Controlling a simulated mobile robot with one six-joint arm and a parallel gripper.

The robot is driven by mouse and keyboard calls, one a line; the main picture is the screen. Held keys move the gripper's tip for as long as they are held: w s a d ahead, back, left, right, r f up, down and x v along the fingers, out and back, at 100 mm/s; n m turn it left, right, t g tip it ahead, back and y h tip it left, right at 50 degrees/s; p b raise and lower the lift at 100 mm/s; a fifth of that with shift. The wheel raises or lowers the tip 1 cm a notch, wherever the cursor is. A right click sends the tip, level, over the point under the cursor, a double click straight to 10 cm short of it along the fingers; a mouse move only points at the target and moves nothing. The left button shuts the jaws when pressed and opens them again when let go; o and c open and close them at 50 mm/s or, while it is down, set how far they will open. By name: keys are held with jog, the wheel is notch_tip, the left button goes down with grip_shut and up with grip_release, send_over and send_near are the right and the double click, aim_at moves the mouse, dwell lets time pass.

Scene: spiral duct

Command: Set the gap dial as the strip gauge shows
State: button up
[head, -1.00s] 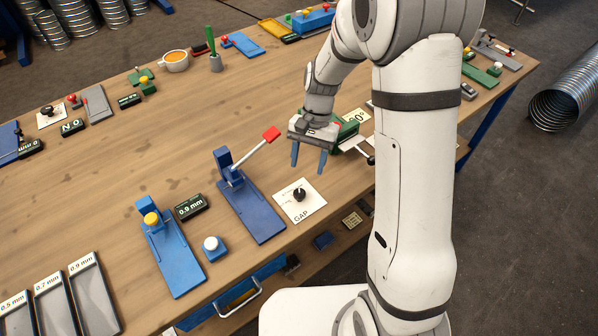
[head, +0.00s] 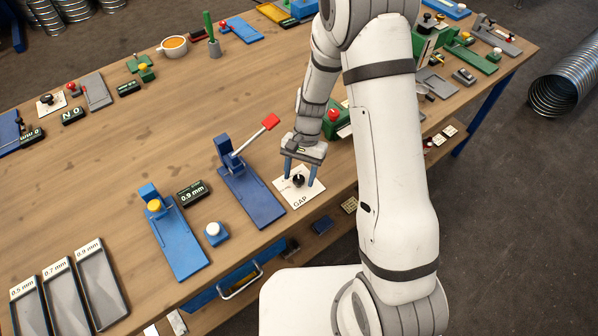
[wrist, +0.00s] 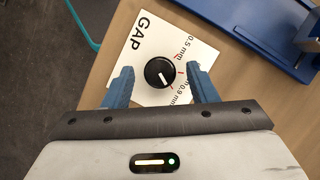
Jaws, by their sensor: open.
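The gap dial is a black round knob (head: 298,181) on a white card marked GAP (head: 304,200), at the front of the bench. In the wrist view the knob (wrist: 155,66) has a short slanted white line; I cannot tell surely which mark it points to. The labels 0.5 mm and 0.9 mm and red ticks are on its right there. A small dark display (head: 192,194) reads 0.9 mm, beside a blue device with a yellow button (head: 154,206). My gripper (head: 300,174) is open over the dial, one finger on each side, not visibly touching it.
A blue base with a red-tipped lever (head: 254,196) stands just left of the dial card. A blue block with a white button (head: 214,233) is near the front edge. Trays marked 0.5, 0.7 and 0.9 mm (head: 101,284) lie at lower left. A green device (head: 340,120) stands behind.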

jog(key=shift+c, duration=0.2)
jog(key=c, duration=0.9)
jog(key=shift+f+n+b, duration=0.1)
jog(key=shift+n+b, duration=0.2)
jog(key=shift+b, duration=0.15)
jog(key=o, duration=0.9)
jog(key=shift+o, duration=0.2)
